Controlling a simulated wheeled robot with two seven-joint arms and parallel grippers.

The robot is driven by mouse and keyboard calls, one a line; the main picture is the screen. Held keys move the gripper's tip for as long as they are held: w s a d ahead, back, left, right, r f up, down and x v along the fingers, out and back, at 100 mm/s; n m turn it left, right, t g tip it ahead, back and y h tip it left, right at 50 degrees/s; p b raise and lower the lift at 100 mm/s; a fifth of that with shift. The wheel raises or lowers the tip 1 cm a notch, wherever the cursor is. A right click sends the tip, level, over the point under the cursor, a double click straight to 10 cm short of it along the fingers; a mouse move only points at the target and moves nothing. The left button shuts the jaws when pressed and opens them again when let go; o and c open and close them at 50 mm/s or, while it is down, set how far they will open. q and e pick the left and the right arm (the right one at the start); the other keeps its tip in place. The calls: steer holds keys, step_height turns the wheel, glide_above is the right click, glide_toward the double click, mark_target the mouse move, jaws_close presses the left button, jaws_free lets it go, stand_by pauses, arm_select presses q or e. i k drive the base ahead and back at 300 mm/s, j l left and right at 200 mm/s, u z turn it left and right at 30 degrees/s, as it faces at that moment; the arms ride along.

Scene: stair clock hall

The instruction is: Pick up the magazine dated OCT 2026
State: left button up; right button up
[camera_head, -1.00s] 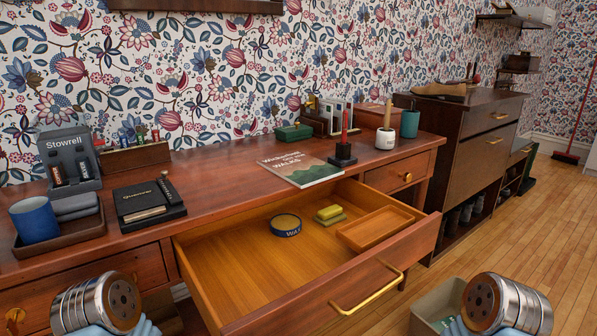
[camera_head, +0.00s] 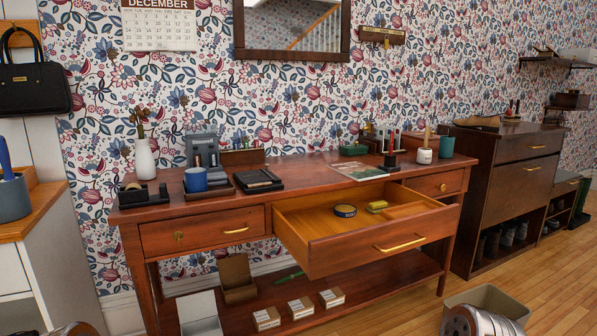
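A magazine (camera_head: 362,170) with a pale upper part and green and reddish hills on its cover lies flat on the wooden desk (camera_head: 300,170), behind the open drawer. Its date is too small to read. My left arm shows only as a metal joint at the bottom left edge, and my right arm as a metal joint at the bottom right. Neither gripper's fingers show.
The desk's drawer (camera_head: 400,247) is pulled out, with a round blue tin (camera_head: 345,211) and a yellow block (camera_head: 377,206) inside. A dark stand (camera_head: 391,160) is right of the magazine, a black tray (camera_head: 257,181) farther left. A bin (camera_head: 487,303) stands on the floor at right.

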mark_target(357, 170)
steer(key=l+u, duration=1.25)
